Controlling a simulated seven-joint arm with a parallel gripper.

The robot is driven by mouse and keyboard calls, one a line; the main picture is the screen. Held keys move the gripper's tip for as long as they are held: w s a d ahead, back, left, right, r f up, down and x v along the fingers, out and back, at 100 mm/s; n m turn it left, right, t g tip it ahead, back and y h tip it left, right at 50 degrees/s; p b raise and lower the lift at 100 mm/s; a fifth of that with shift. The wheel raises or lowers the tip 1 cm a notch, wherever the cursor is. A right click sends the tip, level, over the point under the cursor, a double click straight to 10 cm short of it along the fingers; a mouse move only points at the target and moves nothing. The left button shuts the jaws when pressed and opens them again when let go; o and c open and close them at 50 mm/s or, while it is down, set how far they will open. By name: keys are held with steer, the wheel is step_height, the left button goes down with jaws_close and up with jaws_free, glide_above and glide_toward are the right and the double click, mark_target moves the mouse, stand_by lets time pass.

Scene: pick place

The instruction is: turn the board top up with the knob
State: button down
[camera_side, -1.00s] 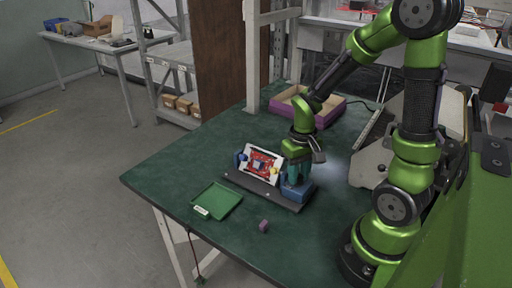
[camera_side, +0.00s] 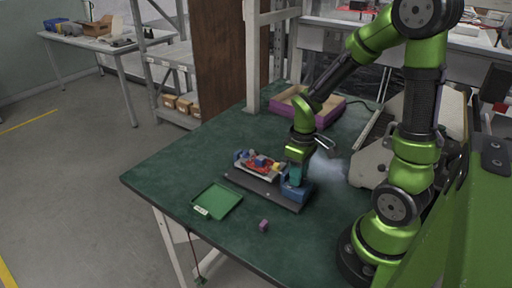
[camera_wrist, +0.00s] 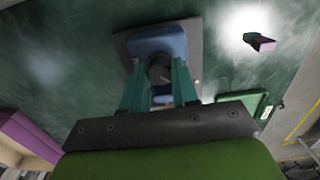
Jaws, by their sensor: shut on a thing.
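The board (camera_side: 261,164) sits in a fixture on a dark base plate (camera_side: 239,180) and lies nearly level, with red, blue and yellow parts showing on its upper side. A blue block (camera_side: 293,191) stands at the right end of the base plate and also shows in the wrist view (camera_wrist: 158,41). My gripper (camera_wrist: 160,84) is shut on a dark round knob (camera_wrist: 158,68) at this block. In the side view the fingers hide the knob. The board is not visible in the wrist view.
A green tray (camera_side: 229,196) lies left of the base plate. A small purple block (camera_side: 264,225) lies near the front edge of the green table (camera_side: 165,183). A purple-sided open box (camera_side: 328,116) stands at the back. The left part of the table is clear.

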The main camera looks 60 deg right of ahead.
steer(key=c, duration=1.1)
jaws_free()
step_height(320, 180, up, 17)
steer(key=a+m+t, duration=0.1)
steer(key=a+t, duration=0.1)
steer(key=a, duration=0.2)
steer(key=a+r+m+t+y, duration=0.1)
steer(key=a+t, duration=0.1)
steer(key=a, duration=0.2)
steer(key=s+a+m+t+y, duration=0.1)
steer(key=a+m+t, duration=0.1)
steer(key=a+t, duration=0.1)
steer(key=shift+s+a+r, duration=0.1)
steer(key=shift+a+r, duration=0.2)
steer(key=shift+a, duration=0.35)
